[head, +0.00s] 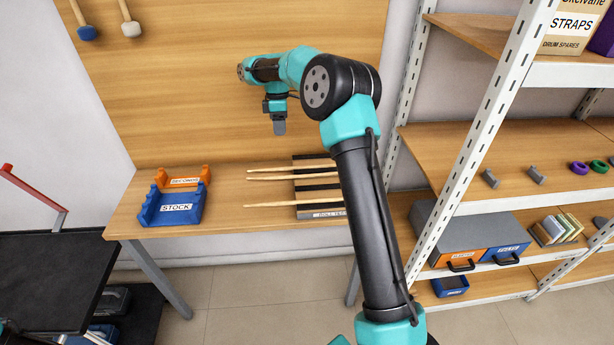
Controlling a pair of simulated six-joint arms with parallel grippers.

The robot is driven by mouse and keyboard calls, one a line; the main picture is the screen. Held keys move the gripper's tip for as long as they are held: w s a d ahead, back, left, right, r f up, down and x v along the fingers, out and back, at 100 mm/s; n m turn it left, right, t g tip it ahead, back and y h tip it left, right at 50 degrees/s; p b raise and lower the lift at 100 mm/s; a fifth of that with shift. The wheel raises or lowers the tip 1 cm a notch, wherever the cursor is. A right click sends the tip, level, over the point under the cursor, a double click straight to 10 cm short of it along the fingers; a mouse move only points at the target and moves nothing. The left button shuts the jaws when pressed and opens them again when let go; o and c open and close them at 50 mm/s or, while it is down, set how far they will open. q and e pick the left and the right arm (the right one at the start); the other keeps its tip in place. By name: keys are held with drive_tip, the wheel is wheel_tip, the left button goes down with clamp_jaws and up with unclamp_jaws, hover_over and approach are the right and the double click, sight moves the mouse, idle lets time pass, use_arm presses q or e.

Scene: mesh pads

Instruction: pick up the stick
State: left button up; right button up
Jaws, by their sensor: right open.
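Three thin pale wooden sticks lie roughly side by side on a dark slotted rack (312,213) on the bench. The far stick (270,169) and the middle stick (275,178) are close together, and the near stick (270,205) lies apart from them. Their left ends stick out past the rack; their right ends are partly hidden by my right arm. My right gripper (279,129) points down, open and empty, and appears above the sticks with a gap between. My left gripper is out of view.
A blue STOCK holder (177,206) and an orange SECONDS holder (185,182) stand at the left of the wooden bench (225,226). A white-framed shelf (505,95) with boxes and small parts stands at the right. Bare bench lies between holders and rack.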

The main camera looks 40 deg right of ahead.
sight(302, 176)
drive_tip(key=x, duration=1.2)
drive_tip(key=shift+a+f, duration=0.1)
drive_tip(key=shift+x, duration=2.6)
drive_tip(key=shift+w, duration=0.15)
clamp_jaws()
